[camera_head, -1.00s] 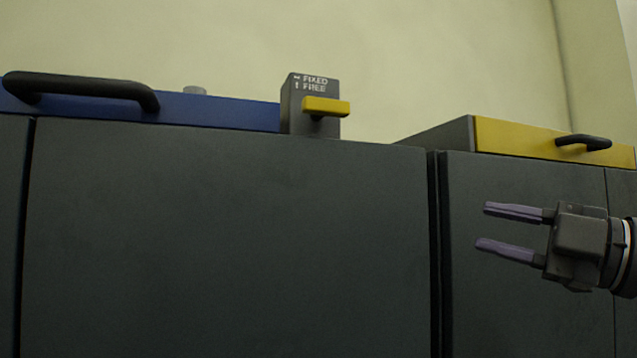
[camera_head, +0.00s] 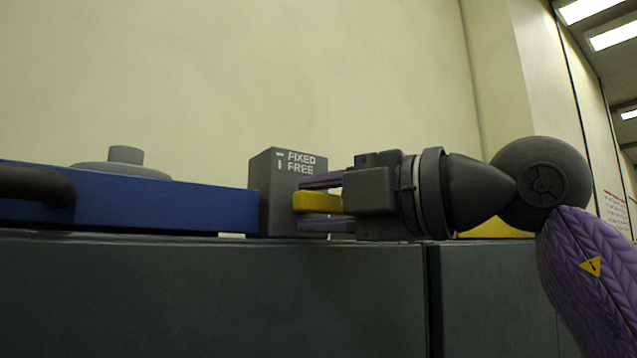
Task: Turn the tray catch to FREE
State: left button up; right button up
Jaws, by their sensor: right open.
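The tray catch is a grey block (camera_head: 273,190) on top of the dark cabinet, marked "– FIXED" and "I FREE". Its yellow handle (camera_head: 312,202) lies level, matching the FIXED mark. My right gripper (camera_head: 318,203) comes in from the right and is open. One finger is above the yellow handle and one is below it. I cannot tell whether either finger touches the handle. The handle's right end is hidden by the gripper. My left gripper is not in view.
A blue tray front (camera_head: 165,203) with a black handle (camera_head: 35,185) is at the left. A grey round part (camera_head: 122,165) shows behind it. The dark cabinet front (camera_head: 220,300) fills the lower area. A yellow panel (camera_head: 495,228) is partly hidden behind my right arm.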

jog(key=shift+w+d, duration=0.1)
jog(key=shift+w, duration=0.05)
jog(key=shift+d, duration=0.1)
jog(key=shift+c, duration=1.3)
grip_shut()
